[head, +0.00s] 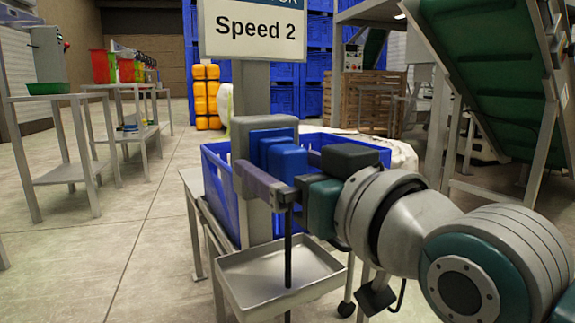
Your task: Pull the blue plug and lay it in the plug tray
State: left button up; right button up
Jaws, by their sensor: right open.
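The blue plug (288,161) is at a darker blue socket plate on the grey box on the post. A black cable (288,245) hangs straight down below it, in front of the tray. My right gripper (266,176) is open at the plug, with one grey-purple finger crossing in front of its lower part. The other finger is hidden, and I cannot tell whether the fingers touch the plug. The plug tray (236,284), a shallow grey metal tray, is below the gripper and looks empty apart from the cable crossing in front. My left gripper is not in view.
A "Speed 2" sign (255,30) tops the post (256,90). A blue crate (217,185) stands behind the post on a metal stand. A green conveyor (490,70) slopes at the right. Open floor (110,240) lies to the left.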

jog(key=shift+p, duration=0.35)
dwell(0.4)
jog(key=c, duration=1.2)
grip_shut()
